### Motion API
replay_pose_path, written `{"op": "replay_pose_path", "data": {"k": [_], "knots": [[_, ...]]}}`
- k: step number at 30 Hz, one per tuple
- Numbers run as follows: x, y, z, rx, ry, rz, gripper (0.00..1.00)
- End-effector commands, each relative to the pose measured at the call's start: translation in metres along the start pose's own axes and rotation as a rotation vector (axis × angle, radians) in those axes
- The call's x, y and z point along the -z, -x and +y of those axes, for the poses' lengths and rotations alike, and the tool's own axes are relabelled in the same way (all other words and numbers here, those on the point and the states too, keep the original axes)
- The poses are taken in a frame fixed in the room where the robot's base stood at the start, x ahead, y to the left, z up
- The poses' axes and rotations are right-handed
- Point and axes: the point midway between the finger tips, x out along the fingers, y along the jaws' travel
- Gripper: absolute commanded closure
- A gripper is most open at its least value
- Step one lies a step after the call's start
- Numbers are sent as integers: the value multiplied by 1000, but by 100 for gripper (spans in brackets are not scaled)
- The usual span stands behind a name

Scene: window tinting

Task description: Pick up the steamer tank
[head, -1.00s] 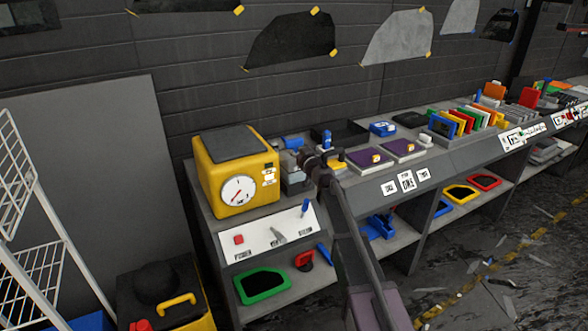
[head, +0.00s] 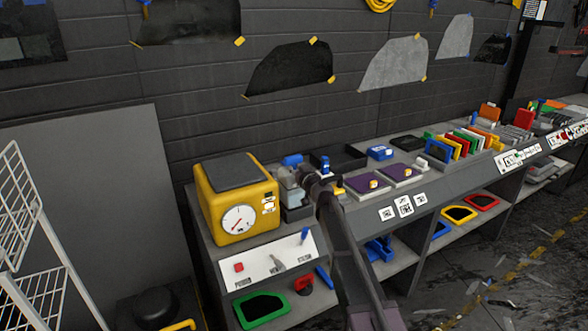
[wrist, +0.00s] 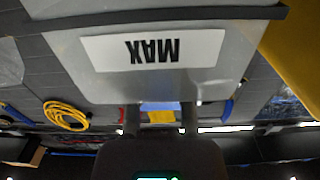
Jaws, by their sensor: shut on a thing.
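The steamer tank (head: 288,187) is a small translucent grey box beside the right side of the yellow steamer (head: 228,195). In the wrist view the tank (wrist: 85,60) fills the upper middle, with a white label reading MAX upside down. My gripper (head: 304,177) is at the tank's right side in the head view. In the wrist view its two dark fingers (wrist: 160,108) reach the tank, and it is shut on it. The fingertips' contact is hidden. I cannot tell whether the tank's underside touches anything.
The yellow steamer stands close to the tank. A sloped control panel (head: 268,263) with a red button and levers is in front. Purple pads (head: 366,186), a blue box (head: 380,152) and several coloured cards lie along the bench to the right. A white wire rack (head: 20,200) is at left.

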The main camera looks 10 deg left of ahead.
Motion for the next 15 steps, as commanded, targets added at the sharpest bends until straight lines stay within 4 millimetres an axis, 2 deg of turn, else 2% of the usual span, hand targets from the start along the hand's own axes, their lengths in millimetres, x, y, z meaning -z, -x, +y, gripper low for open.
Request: {"op": "replay_pose_path", "data": {"k": [1,3,15], "knots": [[12,0,0,0,-1,0,100],[19,0,0,0,-1,0,100],[49,0,0,0,-1,0,100]]}}
